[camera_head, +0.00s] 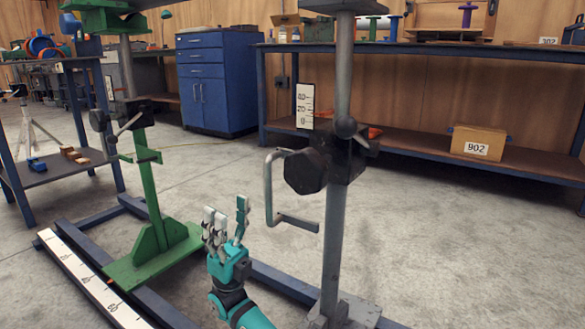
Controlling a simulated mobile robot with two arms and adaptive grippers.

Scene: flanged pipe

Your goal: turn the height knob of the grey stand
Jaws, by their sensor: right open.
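The grey stand (334,245) rises right of centre, with its foot at the bottom edge. A black faceted knob (305,171) sticks out to the left from the dark collar on its post. A bent grey bracket (269,190) hangs left of the knob. My right gripper (226,212), teal with pale grey fingers, is open and empty. In the picture it is below and left of the knob, apart from it, fingers pointing up. My left gripper does not show.
A green stand (148,180) with a similar dark collar stands at the left. Blue floor rails and a white scale strip (90,277) lie along the floor. A blue cabinet (214,80) and a bench with a box marked 902 (478,142) stand behind. Floor to the right is clear.

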